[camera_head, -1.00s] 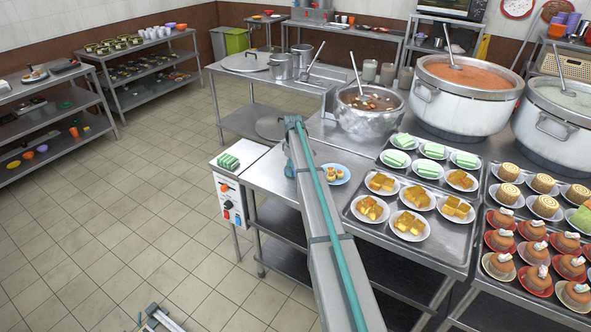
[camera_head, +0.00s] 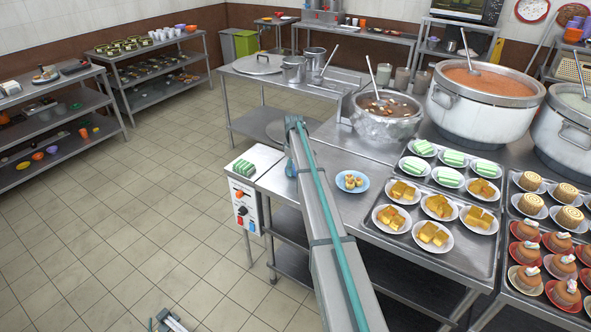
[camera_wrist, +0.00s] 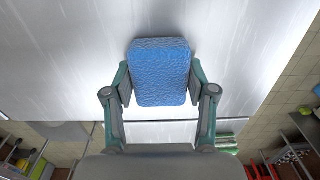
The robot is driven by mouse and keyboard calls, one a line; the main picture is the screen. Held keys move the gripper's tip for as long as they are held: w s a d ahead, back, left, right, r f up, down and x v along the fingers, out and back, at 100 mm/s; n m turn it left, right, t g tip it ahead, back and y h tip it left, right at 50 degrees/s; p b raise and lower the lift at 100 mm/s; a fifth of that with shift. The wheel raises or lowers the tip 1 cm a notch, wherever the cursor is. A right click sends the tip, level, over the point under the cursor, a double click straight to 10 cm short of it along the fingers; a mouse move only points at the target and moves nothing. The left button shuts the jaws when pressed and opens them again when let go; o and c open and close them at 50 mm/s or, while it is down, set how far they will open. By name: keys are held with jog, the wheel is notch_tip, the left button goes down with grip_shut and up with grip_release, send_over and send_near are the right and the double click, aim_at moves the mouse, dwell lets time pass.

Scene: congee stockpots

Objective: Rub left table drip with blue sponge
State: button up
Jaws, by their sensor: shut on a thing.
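The blue sponge (camera_wrist: 160,62) shows in the wrist view as a rounded, rough-textured block. My gripper (camera_wrist: 160,90) is shut on it, one finger at each side. Both are over the bare metal top of the steel table (camera_head: 276,181). I cannot tell whether the sponge touches the metal. The wrist view shows only pale streaks on the metal, and I cannot make out a drip in either view.
A blue plate with small cakes (camera_head: 352,181) sits right of my arm. A tray of plated cakes (camera_head: 451,262) lies further right. A silver pot (camera_head: 385,121) stands behind. Green-and-white blocks (camera_head: 243,168) top a control box (camera_head: 245,205) on the left. Floor beyond is open.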

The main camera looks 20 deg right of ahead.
jog(key=r, duration=0.4)
jog(key=shift+s+d+p, duration=0.1)
jog(key=shift+s+p, duration=0.1)
jog(key=shift+p, duration=0.2)
jog(key=shift+r+p, duration=0.7)
jog(key=shift+r, duration=1.4)
jog(key=shift+w, duration=0.1)
